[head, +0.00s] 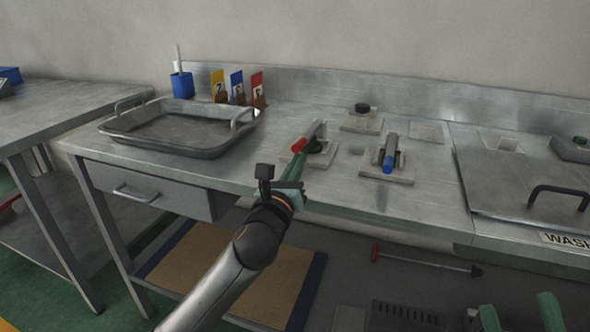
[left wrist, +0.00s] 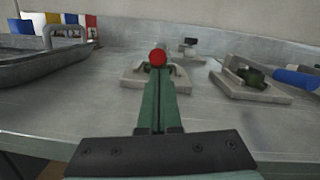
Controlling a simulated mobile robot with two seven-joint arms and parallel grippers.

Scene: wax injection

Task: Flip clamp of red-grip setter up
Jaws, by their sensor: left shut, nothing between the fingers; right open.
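The red-grip setter (head: 318,132) sits on a square pale base plate on the steel bench, its lever lying slanted with the red end toward me. In the left wrist view the red grip (left wrist: 157,57) shows end-on, just above and beyond the fingertips; contact cannot be told. My left gripper (head: 297,163) is shut and empty, its green fingers pointing at the setter and covering part of its base. The closed fingers also show in the left wrist view (left wrist: 159,75). My right gripper (head: 520,312) is open at the bottom right, below the bench front, away from the setter.
A blue-grip setter (head: 389,155) stands on its own plate to the right. A black-knobbed fixture (head: 362,113) is behind. A metal tray (head: 180,133) lies left, with a blue cup (head: 182,86) and coloured cards behind it. A lidded wash basin (head: 520,180) is at right.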

